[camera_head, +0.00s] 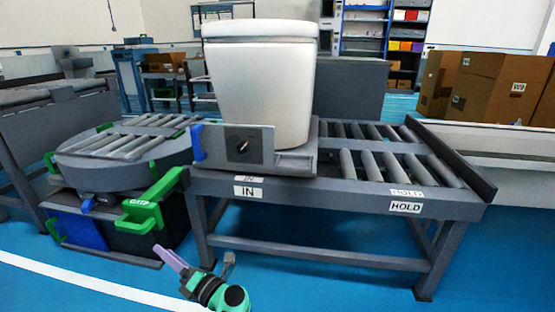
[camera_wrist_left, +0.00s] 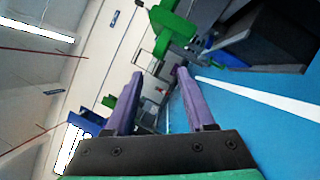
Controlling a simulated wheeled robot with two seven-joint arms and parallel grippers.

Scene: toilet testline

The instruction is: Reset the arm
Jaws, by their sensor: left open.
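My left gripper (camera_head: 178,262) shows low in the head view, in front of the roller table and over the blue floor. In the left wrist view its two purple fingers stand apart, so the gripper (camera_wrist_left: 158,75) is open, with nothing between them. My left wrist with a green joint (camera_head: 235,297) reaches in from the bottom edge. The gripper appears apart from the table and the bins. My right gripper is in neither view.
Cardboard boxes (camera_head: 495,85) stand back right. Floor in front is clear.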

